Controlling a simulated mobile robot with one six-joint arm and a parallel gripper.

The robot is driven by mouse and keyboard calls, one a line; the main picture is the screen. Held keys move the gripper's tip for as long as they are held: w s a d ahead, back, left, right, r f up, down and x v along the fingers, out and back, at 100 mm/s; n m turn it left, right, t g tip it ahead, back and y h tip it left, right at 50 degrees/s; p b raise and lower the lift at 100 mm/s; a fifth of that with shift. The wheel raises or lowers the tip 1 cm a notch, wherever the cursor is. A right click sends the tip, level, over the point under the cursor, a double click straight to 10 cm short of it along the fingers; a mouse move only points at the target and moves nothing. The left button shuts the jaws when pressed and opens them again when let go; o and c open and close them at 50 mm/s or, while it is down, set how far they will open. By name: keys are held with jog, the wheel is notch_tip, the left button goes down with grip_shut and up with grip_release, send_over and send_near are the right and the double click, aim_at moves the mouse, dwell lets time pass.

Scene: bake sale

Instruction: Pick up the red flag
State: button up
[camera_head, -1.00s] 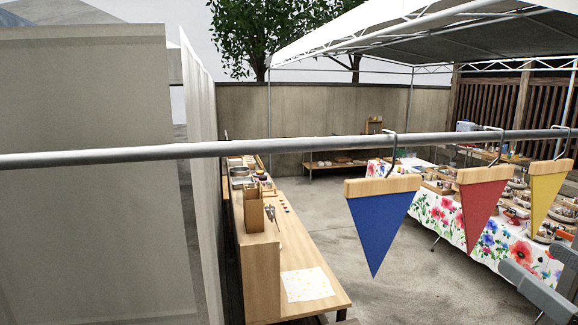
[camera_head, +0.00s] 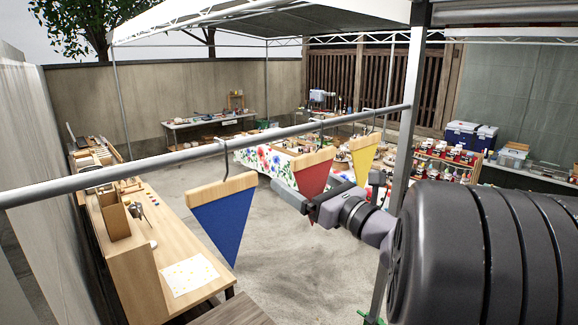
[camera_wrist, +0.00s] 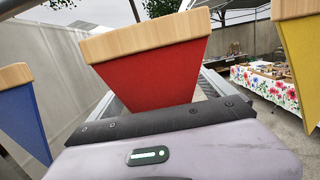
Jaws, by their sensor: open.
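The red flag (camera_head: 313,177) is a triangular pennant with a wooden top bar. It hangs from a metal rail (camera_head: 270,134), between the blue flag (camera_head: 222,226) and the yellow flag (camera_head: 363,158). My gripper (camera_head: 321,203) is at the red flag's lower part and covers some of it in the head view. In the wrist view the red flag (camera_wrist: 152,75) is close and central, with grey fingers showing on both sides and its lower end hidden behind the gripper body. My gripper is open; whether it touches the flag is unclear.
The blue flag (camera_wrist: 20,118) and yellow flag (camera_wrist: 302,55) hang close on either side in the wrist view. A post (camera_head: 408,130) stands right of the flags. A wooden table (camera_head: 160,235) is at left, and a floral-cloth table (camera_head: 270,165) stands behind.

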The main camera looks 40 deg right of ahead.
jog(key=shift+s+a, duration=0.1)
jog(key=shift+s, duration=0.2)
jog(key=shift+c, duration=1.1)
jog(key=shift+w, duration=0.1)
jog(key=c, duration=1)
jog(key=shift+r, duration=0.1)
